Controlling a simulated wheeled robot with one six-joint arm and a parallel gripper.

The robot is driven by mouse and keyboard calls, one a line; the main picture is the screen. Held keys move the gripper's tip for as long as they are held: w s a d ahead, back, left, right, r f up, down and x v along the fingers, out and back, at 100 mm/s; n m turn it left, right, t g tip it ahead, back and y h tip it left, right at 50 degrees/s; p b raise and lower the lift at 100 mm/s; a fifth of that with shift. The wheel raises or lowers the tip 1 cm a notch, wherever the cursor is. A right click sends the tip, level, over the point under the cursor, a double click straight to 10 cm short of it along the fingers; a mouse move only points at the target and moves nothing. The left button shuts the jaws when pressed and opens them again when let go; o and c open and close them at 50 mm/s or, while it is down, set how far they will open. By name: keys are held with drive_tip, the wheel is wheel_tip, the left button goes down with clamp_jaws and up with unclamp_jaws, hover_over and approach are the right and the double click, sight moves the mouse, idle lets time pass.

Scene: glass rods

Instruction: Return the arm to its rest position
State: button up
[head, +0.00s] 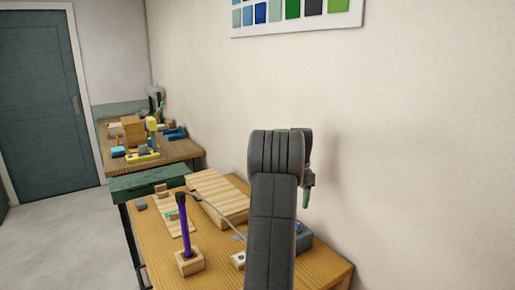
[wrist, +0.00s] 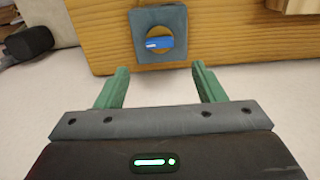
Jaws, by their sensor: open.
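My gripper (wrist: 160,70) shows in the wrist view with its two green fingers spread apart and nothing between them. In the head view my dark grey arm is raised and bent over the right side of the near table (head: 325,268), and the gripper (head: 307,197) hangs at its far side, partly hidden by the arm. A purple rod (head: 186,232) with a dark top stands upright in a wooden block (head: 190,264) on the table, apart from the gripper.
A grey square piece (wrist: 140,22) with a round hole, blue inside, lies near the table edge beyond the fingers. A slatted wooden block (head: 215,193) and a blue-grey box (head: 303,238) are on the near table. A cluttered second table (head: 172,153) stands behind. The wall is at right.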

wheel_tip(320, 180, down, 10)
drive_tip(key=shift+r+p, duration=0.1)
drive_tip(key=shift+p, duration=0.55)
drive_tip(key=n, duration=0.4)
drive_tip(key=n+b, duration=0.1)
drive_tip(key=n, duration=0.3)
drive_tip(key=shift+n, duration=0.4)
drive_tip(key=n+b, duration=0.1)
drive_tip(key=n, duration=0.4)
drive_tip(key=shift+n, duration=0.3)
drive_tip(key=n+b, duration=0.1)
drive_tip(key=n, duration=0.2)
drive_tip(key=shift+r+n, duration=0.2)
drive_tip(key=shift+n, duration=0.1)
